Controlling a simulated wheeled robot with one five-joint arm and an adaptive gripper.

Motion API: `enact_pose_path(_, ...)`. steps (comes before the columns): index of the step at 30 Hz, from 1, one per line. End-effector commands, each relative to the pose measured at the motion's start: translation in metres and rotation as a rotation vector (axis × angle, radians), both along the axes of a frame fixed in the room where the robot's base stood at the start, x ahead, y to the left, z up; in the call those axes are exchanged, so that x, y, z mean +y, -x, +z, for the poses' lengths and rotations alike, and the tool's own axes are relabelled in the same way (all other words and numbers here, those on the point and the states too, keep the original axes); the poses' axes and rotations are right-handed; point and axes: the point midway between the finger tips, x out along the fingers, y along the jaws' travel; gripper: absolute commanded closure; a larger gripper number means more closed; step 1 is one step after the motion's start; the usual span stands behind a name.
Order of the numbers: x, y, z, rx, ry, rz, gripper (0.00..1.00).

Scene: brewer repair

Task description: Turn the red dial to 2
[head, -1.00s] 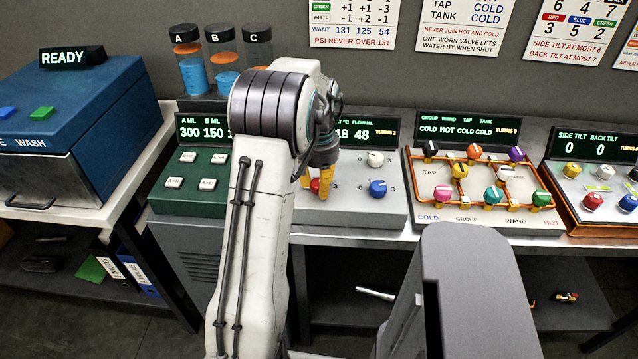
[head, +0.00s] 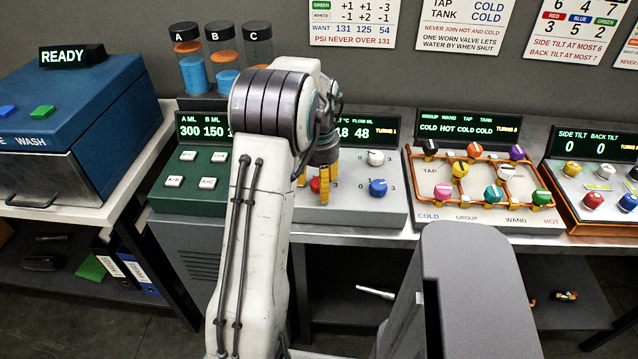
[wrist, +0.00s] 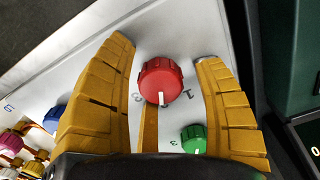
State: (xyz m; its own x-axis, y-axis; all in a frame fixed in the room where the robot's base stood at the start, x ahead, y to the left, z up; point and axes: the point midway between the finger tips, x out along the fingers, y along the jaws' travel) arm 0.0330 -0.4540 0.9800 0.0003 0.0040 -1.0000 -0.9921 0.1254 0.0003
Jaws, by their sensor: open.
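The red dial (wrist: 160,80) is on a light grey panel in the wrist view. My gripper (wrist: 164,50) is open, with one yellow finger on each side of the dial. A gap shows between the dial and each finger. In the head view, the red dial (head: 315,185) shows between the yellow fingers of my gripper (head: 313,190), partly hidden by my arm.
A green dial (wrist: 193,138) is close to the right finger in the wrist view. A blue dial (head: 377,188) and a white dial (head: 375,158) are on the same panel. To the right is an orange-piped panel (head: 415,195) with several coloured knobs.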

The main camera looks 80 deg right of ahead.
Motion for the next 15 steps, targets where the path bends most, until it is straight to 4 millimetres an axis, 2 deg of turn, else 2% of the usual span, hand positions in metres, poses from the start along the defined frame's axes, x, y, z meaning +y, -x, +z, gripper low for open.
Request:
enact_pose_path(8,-0.001,0.000,0.004,0.001,0.005,0.000,0.37)
enact_pose_path(11,-0.002,0.000,0.012,0.001,0.006,0.000,0.37)
enact_pose_path(15,-0.002,0.000,0.032,0.000,0.008,0.000,0.37)
